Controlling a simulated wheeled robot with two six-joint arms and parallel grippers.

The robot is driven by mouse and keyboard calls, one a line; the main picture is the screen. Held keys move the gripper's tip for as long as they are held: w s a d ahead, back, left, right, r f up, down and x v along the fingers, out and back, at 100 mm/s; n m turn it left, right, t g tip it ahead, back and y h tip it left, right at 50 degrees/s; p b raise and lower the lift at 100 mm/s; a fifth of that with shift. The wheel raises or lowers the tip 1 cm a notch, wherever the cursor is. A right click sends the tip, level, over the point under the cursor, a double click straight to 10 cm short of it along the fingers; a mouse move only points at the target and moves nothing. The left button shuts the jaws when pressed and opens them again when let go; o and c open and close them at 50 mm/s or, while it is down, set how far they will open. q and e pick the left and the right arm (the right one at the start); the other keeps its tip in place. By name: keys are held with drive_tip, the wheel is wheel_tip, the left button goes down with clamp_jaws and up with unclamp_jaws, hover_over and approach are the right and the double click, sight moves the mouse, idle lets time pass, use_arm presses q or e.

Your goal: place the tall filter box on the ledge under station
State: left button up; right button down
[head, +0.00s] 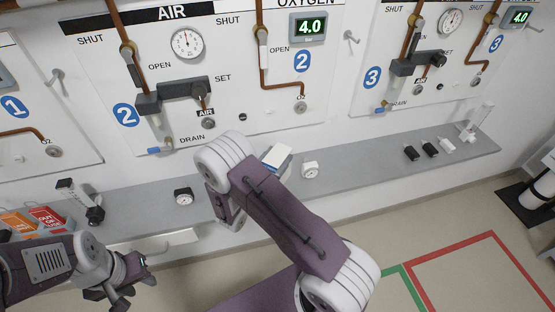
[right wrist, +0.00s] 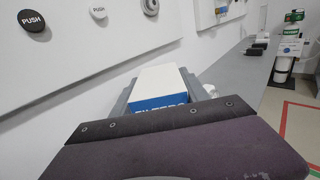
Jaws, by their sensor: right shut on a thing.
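The filter box (right wrist: 162,83) is white with a blue lettered band. In the right wrist view it sits between the grey fingers of my right gripper (right wrist: 158,92), which is shut on it. My arm hides the right gripper there, and I cannot tell whether the box touches the ledge. My left gripper (head: 130,281) is open and empty, low at the left, in front of the ledge.
Orange and red boxes (head: 46,218) and a black clamp-like fitting (head: 86,205) are at the left. Several small black and white pieces (head: 430,149) are at the right.

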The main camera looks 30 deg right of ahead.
drive_tip(key=shift+f, duration=0.35)
drive_tip(key=c, duration=0.6)
unclamp_jaws()
